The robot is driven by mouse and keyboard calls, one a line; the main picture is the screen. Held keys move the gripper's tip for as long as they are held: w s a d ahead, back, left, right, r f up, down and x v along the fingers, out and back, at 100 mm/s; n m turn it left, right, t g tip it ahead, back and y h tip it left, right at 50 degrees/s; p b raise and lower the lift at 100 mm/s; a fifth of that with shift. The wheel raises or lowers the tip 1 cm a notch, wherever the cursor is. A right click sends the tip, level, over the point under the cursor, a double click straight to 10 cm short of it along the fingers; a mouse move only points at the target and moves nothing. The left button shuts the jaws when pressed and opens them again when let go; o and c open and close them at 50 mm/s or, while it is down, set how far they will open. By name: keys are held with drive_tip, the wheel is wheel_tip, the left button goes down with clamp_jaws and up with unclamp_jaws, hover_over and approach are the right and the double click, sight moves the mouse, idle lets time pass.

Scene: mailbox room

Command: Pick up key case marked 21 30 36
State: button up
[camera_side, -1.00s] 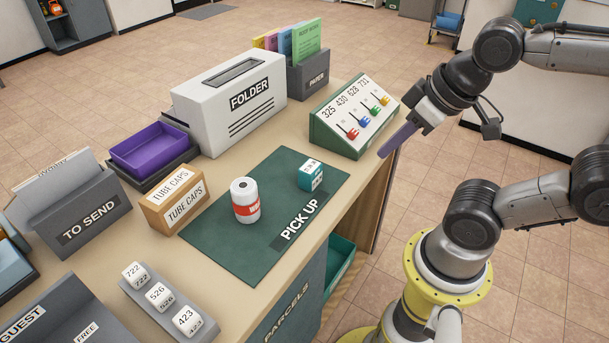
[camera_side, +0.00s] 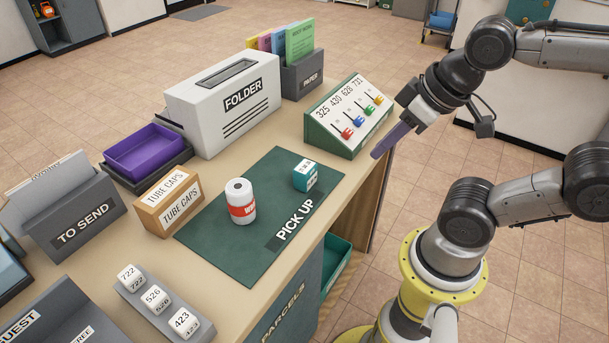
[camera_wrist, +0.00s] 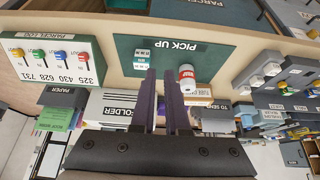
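A small teal and white case (camera_side: 305,175) stands on the far right part of the green PICK UP mat (camera_side: 237,259). Its markings are too small to read. In the wrist view the case (camera_wrist: 141,57) lies just beyond and left of my fingertips, with rows of white labels. My gripper (camera_side: 376,154) has purple fingers and hangs to the right of the mat, beside the table's right edge, apart from the case. In the wrist view my gripper (camera_wrist: 160,72) shows a narrow gap between its fingers, with nothing held.
A white roll with a red label (camera_side: 241,203) stands on the mat left of the case. The FOLDER box (camera_side: 222,108) and TUBE CAPS box (camera_side: 168,200) stand behind and left of the mat.

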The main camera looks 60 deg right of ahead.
drive_tip(key=o, duration=1.1)
drive_tip(key=w+r+n+g, duration=0.1)
drive_tip(key=w+r+n, duration=0.4)
drive_tip(key=n, duration=0.7)
drive_tip(key=n+g, duration=0.4)
drive_tip(key=n, duration=0.2)
hover_over(306, 165)
wheel_tip(306, 165, down, 8)
drive_tip(key=r, duration=0.1)
drive_tip(key=shift+g, duration=0.3)
drive_tip(key=f, duration=1)
drive_tip(key=shift+w+d+f, duration=0.15)
drive_tip(key=shift+w+d, duration=0.1)
drive_tip(key=shift+d, duration=0.05)
drive_tip(key=shift+s+a+f, duration=0.15)
drive_tip(key=shift+a+f, duration=0.05)
drive_tip(key=shift+f, duration=1.3)
drive_tip(key=shift+s+a+f, duration=0.1)
drive_tip(key=shift+a+f, duration=0.05)
drive_tip(key=shift+f, duration=1.35)
